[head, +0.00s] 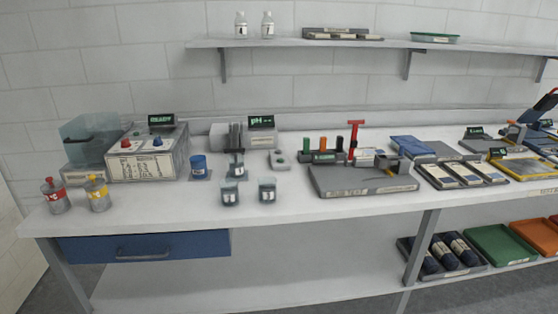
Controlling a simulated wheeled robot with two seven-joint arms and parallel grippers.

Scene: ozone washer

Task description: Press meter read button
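The pH meter (228,135) is a grey unit at the back of the bench, left of centre, with a small dark display (262,122) reading "pH" and what look like dashes. A small light-grey pad (278,159) with a round greenish button on top sits on the bench just in front and to the right of the meter. The button looks uncovered, with nothing touching it. A probe stand (236,168) and two small clear cups (230,193) (267,190) stand in front of the meter. Neither of my grippers is in view.
A control box (148,155) showing "READY", a blue jar (199,167) and red- and yellow-capped bottles (56,196) (98,194) stand left. A grey plate (330,184) and rack (325,157) stand right. The bench front edge (290,209) near the cups is clear.

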